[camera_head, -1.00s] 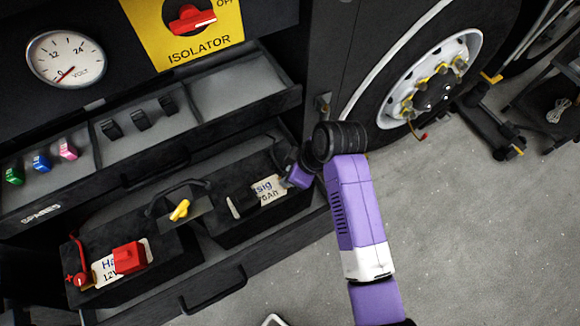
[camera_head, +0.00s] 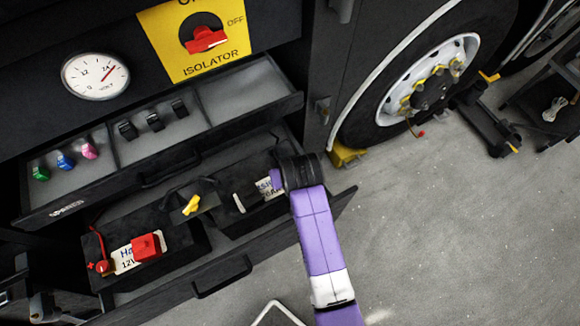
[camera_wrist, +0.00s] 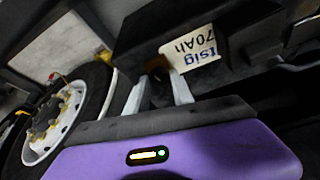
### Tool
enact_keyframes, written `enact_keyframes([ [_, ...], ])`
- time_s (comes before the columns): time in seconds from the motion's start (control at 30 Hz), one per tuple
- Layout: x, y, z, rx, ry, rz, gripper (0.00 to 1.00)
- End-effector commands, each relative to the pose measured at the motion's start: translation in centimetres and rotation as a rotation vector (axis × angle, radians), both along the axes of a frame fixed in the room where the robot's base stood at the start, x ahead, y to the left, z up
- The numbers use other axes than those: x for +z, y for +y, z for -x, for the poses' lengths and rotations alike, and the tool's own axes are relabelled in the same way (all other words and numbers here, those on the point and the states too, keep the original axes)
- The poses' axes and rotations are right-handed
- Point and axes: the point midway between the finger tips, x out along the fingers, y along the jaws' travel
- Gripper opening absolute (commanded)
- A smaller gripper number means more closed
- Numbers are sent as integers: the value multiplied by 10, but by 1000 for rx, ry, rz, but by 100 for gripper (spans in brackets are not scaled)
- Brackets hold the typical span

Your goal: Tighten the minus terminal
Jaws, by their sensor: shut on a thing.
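The right battery (camera_head: 221,218) sits in the open lower drawer. Its white label (camera_head: 269,187) also shows in the wrist view (camera_wrist: 193,48), reading 70Ah. My gripper (camera_wrist: 157,90) is at the right end of this battery, below the label in the wrist view. Its two pale fingers are shut on a small dark piece at the minus terminal (camera_wrist: 159,88); its shape is hard to make out. In the head view my wrist covers the terminal. The left battery (camera_head: 175,256) carries a red cap (camera_head: 146,247) and a red plus lead (camera_head: 102,266).
A yellow piece (camera_head: 192,205) shows between the batteries. Above are the spares drawer (camera_head: 243,98), the voltmeter (camera_head: 95,75) with its needle near 24, and the red isolator switch (camera_head: 205,40). The wheel (camera_head: 430,85) stands to the right. Open floor lies right of the drawers.

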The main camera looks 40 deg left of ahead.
Motion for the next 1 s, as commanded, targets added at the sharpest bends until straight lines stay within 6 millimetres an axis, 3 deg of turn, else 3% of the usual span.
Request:
enact_keyframes([
  [0.3, 1, 1, 1, -134, 0, 0, 0],
  [0.87, 0, 1, 1, -166, 1, 0, 0],
  [0.9, 0, 1, 1, -166, 1, 0, 30],
  [1.0, 0, 1, 1, -165, 0, 0, 49],
])
